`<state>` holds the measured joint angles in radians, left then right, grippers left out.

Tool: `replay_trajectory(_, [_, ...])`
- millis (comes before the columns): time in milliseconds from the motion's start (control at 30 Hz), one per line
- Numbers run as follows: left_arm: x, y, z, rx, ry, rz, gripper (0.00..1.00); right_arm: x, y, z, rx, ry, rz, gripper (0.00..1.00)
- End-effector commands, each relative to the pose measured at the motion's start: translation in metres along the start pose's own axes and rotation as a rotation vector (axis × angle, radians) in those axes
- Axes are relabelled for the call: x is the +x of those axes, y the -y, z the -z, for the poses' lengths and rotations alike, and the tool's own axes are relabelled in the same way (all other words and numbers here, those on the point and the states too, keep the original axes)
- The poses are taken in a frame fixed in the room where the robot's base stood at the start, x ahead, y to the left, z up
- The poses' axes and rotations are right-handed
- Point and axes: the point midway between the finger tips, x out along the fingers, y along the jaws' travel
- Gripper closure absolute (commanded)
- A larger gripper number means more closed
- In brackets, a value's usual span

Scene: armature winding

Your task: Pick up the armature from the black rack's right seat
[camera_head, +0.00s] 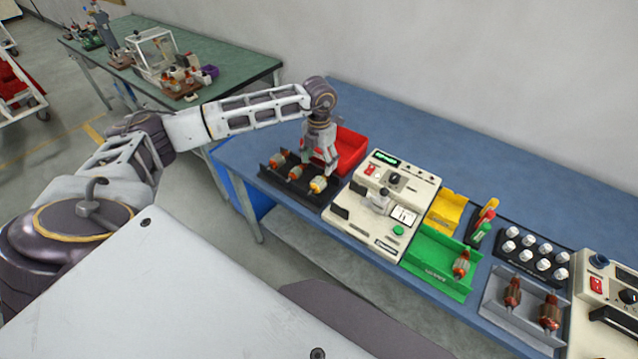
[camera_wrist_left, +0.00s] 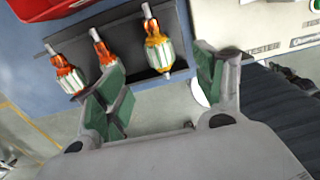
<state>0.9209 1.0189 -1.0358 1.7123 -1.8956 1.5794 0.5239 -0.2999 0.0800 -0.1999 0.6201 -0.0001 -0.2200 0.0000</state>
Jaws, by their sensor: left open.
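The black rack (camera_head: 270,172) stands on the blue bench and holds three armatures in a row. The armature in the right seat (camera_head: 318,185) has yellow windings at its ends; in the left wrist view (camera_wrist_left: 158,52) it lies ahead of the gap between my fingers. The middle armature (camera_head: 296,172) and the left armature (camera_head: 277,160) have orange-red windings. My left gripper (camera_head: 322,163) is over the rack's right part, pointing down, open and empty; its green-padded fingers show in the left wrist view (camera_wrist_left: 163,95). My right gripper is out of view.
A red bin (camera_head: 350,146) stands just behind the rack. A cream tester (camera_head: 385,205) is close on its right. Further right are a green tray (camera_head: 437,262) with an armature, a yellow bin (camera_head: 446,210) and a grey rack (camera_head: 497,306) with two armatures. The bench's back is clear.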

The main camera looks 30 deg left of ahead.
Motion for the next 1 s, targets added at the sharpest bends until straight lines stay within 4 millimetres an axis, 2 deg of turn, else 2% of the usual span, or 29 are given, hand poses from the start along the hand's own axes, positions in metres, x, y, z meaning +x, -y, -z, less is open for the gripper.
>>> replay_trajectory(200, [0.029,0.000,0.000,-0.001,-0.002,0.000,0.31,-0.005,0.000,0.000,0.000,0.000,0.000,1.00])
replay_trajectory(400, [0.049,0.000,0.000,0.000,-0.001,0.000,0.31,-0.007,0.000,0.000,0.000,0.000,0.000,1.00])
replay_trajectory(1000, [0.060,0.000,0.000,0.000,-0.001,0.000,0.31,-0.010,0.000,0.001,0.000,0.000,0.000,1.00])
